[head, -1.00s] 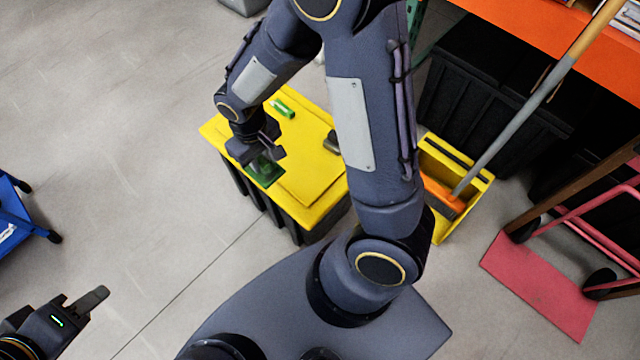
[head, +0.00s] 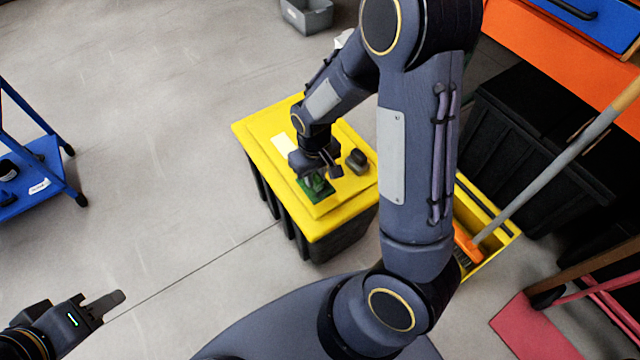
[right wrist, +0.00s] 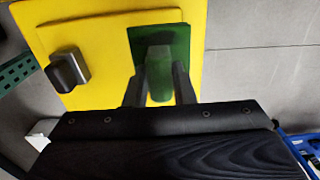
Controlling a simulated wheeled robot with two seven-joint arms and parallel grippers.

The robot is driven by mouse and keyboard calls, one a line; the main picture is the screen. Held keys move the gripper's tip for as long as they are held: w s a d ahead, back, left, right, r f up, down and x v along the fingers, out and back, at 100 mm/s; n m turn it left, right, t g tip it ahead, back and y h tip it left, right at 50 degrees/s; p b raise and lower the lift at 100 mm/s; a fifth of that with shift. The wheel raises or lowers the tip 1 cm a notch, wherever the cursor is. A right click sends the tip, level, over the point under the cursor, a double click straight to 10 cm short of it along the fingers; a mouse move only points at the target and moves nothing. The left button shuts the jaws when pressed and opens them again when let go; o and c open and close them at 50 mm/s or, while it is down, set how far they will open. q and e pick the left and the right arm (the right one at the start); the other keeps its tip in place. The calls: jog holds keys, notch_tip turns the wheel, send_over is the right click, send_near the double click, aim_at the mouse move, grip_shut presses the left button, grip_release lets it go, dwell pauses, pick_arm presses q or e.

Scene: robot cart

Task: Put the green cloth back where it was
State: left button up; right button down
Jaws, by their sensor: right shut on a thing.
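The green cloth (head: 318,188) is a small dark green square on the yellow lid (head: 260,128) of a black bin. My right gripper (head: 321,174) is right above it, pointing down. In the right wrist view the fingers (right wrist: 158,78) are shut on a raised lighter green fold, and the flat green cloth (right wrist: 178,42) spreads beyond them over the lid. Part of the cloth is hidden by the fingers. My left gripper (head: 104,304) is at the lower left over bare floor, far from the bin, seen edge-on.
A yellow tub (head: 497,240) with a broom stands to the right. A blue cart (head: 40,175) is at left. The floor between is clear.

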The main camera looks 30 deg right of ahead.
aim_at(320, 181)
jog(key=shift+w+d+f, duration=0.2)
jog(key=shift+d+f, duration=0.15)
jog(key=shift+f, duration=0.15)
jog(key=shift+w+d+f, duration=0.2)
jog(key=shift+d+f, duration=0.15)
jog(key=shift+f, duration=0.15)
jog(key=shift+w+d+f+b, duration=0.15)
jog(key=shift+f+b, duration=0.3)
jog(key=shift+f, duration=0.5)
jog(key=shift+w+d+f+b, duration=0.1)
jog(key=shift+f+b, duration=0.35)
jog(key=shift+f, duration=0.45)
jog(key=shift+f, duration=0.2)
jog(key=c, duration=1.2)
grip_release()
jog(key=shift+r, duration=0.1)
